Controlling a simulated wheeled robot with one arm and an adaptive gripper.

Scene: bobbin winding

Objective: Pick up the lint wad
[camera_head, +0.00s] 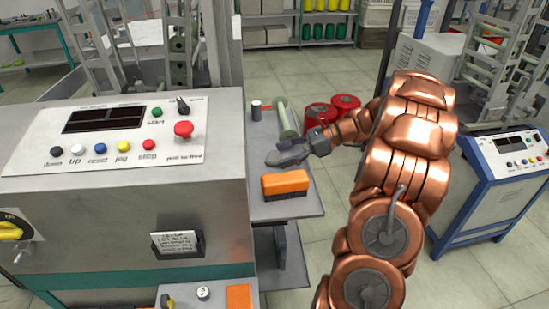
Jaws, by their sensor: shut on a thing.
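My gripper (278,157) is at the end of my copper-coloured arm, low over the grey side shelf (300,207), behind the orange brush. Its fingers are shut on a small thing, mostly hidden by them. No lint wad shows clearly elsewhere on the shelf, so the held thing is probably the wad. I cannot tell whether it touches the shelf or is raised.
The orange brush (285,183) with dark bristles lies in front of my gripper. A pale green roll (287,118), a small spool (256,110) and red spools (345,105) are behind it. The control panel (110,137) stands to the left, a blue-framed console (510,160) to the right.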

